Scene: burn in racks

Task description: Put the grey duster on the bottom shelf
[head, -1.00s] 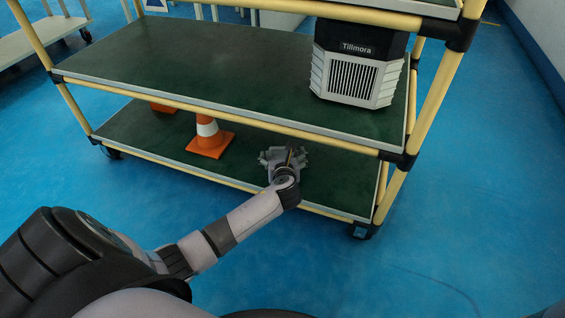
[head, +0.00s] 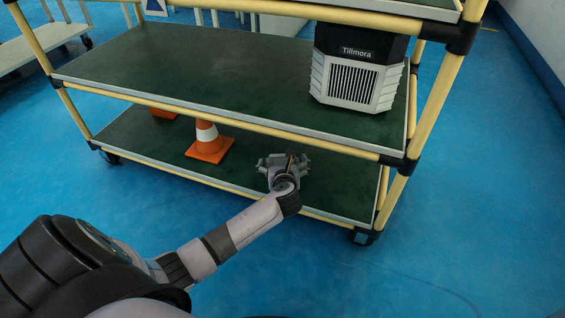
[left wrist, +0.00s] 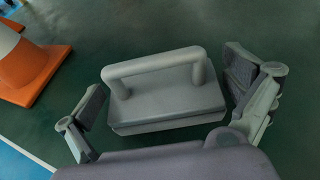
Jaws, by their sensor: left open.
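The grey duster (left wrist: 165,98), a block with a bar handle on top, stands on the green bottom shelf (left wrist: 150,30) in the left wrist view. My left gripper (left wrist: 172,105) is open, with one finger on each side of the duster and visible gaps to it. In the head view my left gripper (head: 282,165) is at the bottom shelf (head: 335,190), reaching in from the front, and it hides the duster. My right gripper is not in view.
An orange and white cone (head: 208,143) stands left of my gripper on the bottom shelf; its base also shows in the left wrist view (left wrist: 28,68). Another orange cone (head: 163,111) is farther left. A Tillmora unit (head: 355,75) sits on the shelf above.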

